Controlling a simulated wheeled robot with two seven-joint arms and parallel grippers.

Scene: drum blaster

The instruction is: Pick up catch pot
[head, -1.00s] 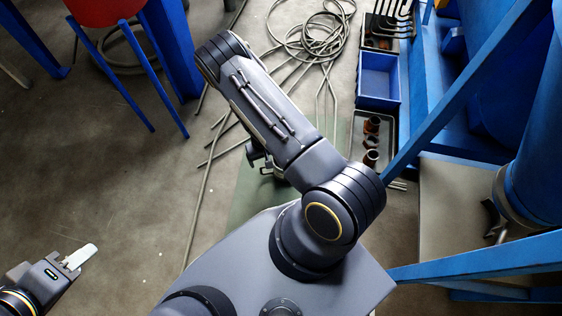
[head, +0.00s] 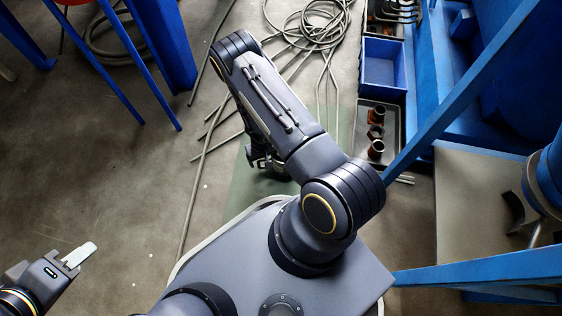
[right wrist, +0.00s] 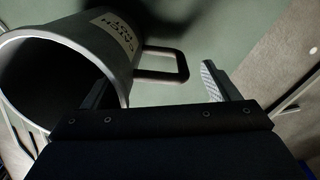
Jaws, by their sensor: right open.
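The catch pot (right wrist: 62,62) is a grey open-topped vessel with a "CATCH POT" label, lying across the left of the right wrist view with its dark mouth facing left. Its dark loop handle (right wrist: 183,68) sticks out to the right. My right gripper (right wrist: 155,80) is open, its left finger against or close in front of the pot's wall, its right finger beyond the handle. The handle shows between the two fingers; contact cannot be told. In the head view my right arm mostly hides this gripper (head: 262,158) and the pot. My left gripper (head: 80,255) is at lower left, away from everything.
A green mat (head: 245,185) lies under my right gripper. Hoses and rods (head: 310,35) lie on the floor beyond. A blue bin (head: 384,65) and a tray (head: 390,108) with brown fittings stand right of my arm. Blue frame beams (head: 450,95) flank the right side.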

